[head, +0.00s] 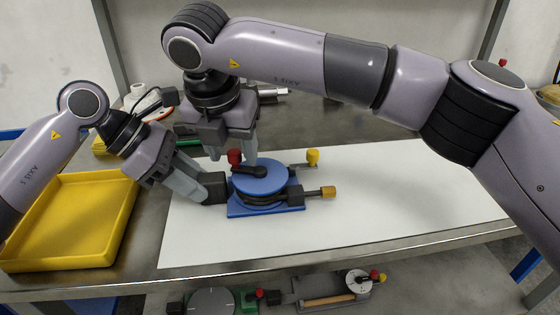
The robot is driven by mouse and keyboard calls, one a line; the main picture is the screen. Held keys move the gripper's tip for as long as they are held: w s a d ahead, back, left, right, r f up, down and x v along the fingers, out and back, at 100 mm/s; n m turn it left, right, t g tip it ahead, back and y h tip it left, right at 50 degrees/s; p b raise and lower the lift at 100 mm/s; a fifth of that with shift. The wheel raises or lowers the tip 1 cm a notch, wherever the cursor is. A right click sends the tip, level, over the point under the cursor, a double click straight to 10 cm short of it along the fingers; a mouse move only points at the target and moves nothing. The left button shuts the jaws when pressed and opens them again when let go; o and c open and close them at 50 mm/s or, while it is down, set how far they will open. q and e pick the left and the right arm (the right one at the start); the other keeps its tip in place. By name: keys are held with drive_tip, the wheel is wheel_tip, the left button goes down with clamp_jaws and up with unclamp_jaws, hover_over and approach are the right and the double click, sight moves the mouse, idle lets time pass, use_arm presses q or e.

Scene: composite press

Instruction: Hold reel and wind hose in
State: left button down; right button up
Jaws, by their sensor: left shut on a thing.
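A blue hose reel (260,178) with a blue base plate (263,209) sits on a white sheet. A dark hose is wound beneath its top disc. A black crank with a red knob (235,157) lies across the disc. A dark end piece with an orange-brown tip (327,192) sticks out to the right. My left gripper (218,188) is shut at the reel's left side, its dark fingertip against the reel. My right gripper (243,150) points down from above, its fingers close to the red knob; I cannot tell whether they grip it.
A yellow tray (75,250) stands at the left. The white sheet (400,195) is clear to the right of the reel. A yellow knob (312,156) rises behind the reel. Other tools, including a grey dial (210,302), lie on a lower shelf at the front.

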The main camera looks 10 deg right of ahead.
drive_tip(key=shift+r, duration=0.1)
drive_tip(key=v, duration=1.2)
drive_tip(key=shift+c, duration=1.2)
drive_tip(key=n+y, duration=0.3)
drive_tip(key=n, duration=0.9)
hover_over(247, 177)
wheel_tip(247, 177, down, 5)
drive_tip(key=shift+g, duration=0.3)
drive_tip(key=shift+a+x, duration=0.2)
drive_tip(key=shift+x, duration=3.25)
